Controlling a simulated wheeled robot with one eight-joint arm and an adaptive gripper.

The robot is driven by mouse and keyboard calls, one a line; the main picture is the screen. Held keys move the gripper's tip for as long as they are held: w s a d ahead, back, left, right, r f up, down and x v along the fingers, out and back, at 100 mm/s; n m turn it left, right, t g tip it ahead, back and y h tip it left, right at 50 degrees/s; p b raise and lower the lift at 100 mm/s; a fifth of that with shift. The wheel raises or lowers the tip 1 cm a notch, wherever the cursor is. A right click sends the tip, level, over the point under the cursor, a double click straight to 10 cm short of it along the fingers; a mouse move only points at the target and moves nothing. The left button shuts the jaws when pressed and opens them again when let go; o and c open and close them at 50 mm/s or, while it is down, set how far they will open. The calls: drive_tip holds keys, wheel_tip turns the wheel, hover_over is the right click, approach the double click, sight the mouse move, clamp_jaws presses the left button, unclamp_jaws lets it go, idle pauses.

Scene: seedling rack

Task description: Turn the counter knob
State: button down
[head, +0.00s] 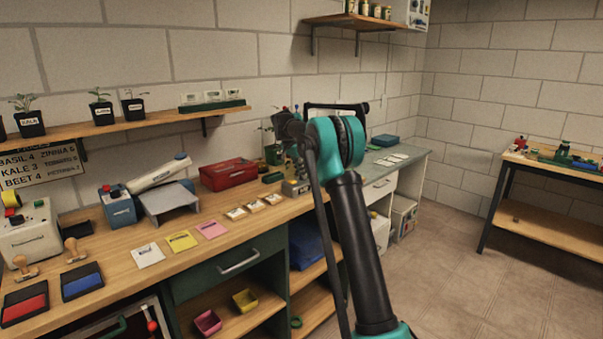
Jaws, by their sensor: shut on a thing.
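A small grey metal counter (295,188) stands near the back of the wooden workbench, just left of my dark arm link. Its knob is too small and too covered to make out clearly. My gripper (297,171) points down at the counter from above, partly hidden by my teal and black arm. It is shut, and its fingertips meet the counter where the knob is; the exact contact is hidden.
A red toolbox (229,173), a grey sloped stand (168,203) and several small label cards are on the workbench (200,262). A potted plant (273,153) stands close behind the counter. A wall shelf (130,126) holds seedlings. Floor at the right (450,260) is clear.

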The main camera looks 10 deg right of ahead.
idle(0.4)
drive_tip(key=c, duration=1.6)
unclamp_jaws()
drive_tip(key=v, duration=1.2)
